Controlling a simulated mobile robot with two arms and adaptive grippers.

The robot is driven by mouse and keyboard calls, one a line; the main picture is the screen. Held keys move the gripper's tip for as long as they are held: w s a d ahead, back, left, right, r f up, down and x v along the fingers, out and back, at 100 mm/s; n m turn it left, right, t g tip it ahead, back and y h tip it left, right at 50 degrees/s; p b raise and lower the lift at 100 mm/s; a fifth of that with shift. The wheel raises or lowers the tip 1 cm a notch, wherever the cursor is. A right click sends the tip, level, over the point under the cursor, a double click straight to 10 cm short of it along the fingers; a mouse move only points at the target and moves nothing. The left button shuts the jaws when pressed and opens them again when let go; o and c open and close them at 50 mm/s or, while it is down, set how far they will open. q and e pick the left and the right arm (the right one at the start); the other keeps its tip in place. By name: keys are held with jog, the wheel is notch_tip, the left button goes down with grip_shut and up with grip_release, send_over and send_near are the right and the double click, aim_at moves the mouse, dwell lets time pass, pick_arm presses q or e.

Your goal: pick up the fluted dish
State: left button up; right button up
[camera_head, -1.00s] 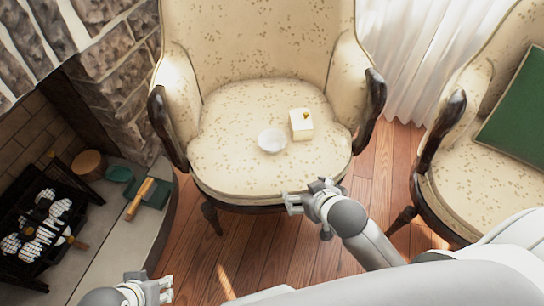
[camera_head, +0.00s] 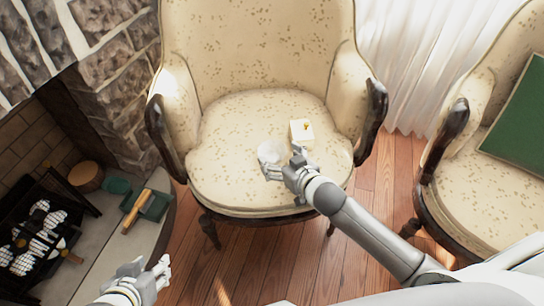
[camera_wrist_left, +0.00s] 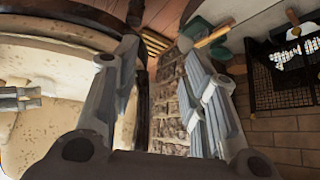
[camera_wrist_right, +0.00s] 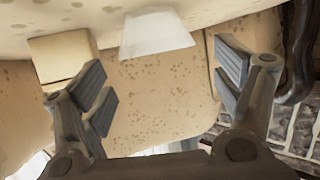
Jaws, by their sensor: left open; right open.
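The fluted dish (camera_head: 270,151) is a small white bowl on the seat of the cream patterned armchair (camera_head: 230,120). In the right wrist view the dish (camera_wrist_right: 155,33) shows at the top, ahead of and between the fingers. My right gripper (camera_head: 283,166) is open and empty, just in front of the dish, and overlaps its lower edge in the head view. I cannot tell whether they touch. My left gripper (camera_head: 155,275) is open and empty, low at the left, away from the chair seat.
The chair's dark wooden arms (camera_head: 372,110) flank the seat. A stone fireplace with a log basket (camera_head: 40,235) is at the left.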

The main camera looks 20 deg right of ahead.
aim_at(266, 146)
jog(key=shift+w+a+f, duration=0.1)
jog(key=shift+w+f, duration=0.2)
jog(key=shift+w, duration=0.3)
jog(key=b+x, duration=0.2)
jog(key=x, duration=0.2)
jog(key=shift+w+f, duration=0.15)
jog(key=shift+f, duration=0.05)
pick_arm(q)
jog(key=w+d+r+t+h, duration=0.1)
jog(key=w+d+r+t, duration=0.2)
jog(key=w+r+t, duration=0.3)
notch_tip(266, 146, up, 2)
jog(key=w, duration=0.2)
jog(key=shift+w+d+r+t+h, duration=0.25)
jog(key=shift+w+t+h, duration=0.05)
jog(key=shift+w+h, duration=0.1)
pick_arm(e)
jog(key=shift+w, duration=0.15)
jog(key=c, duration=0.9)
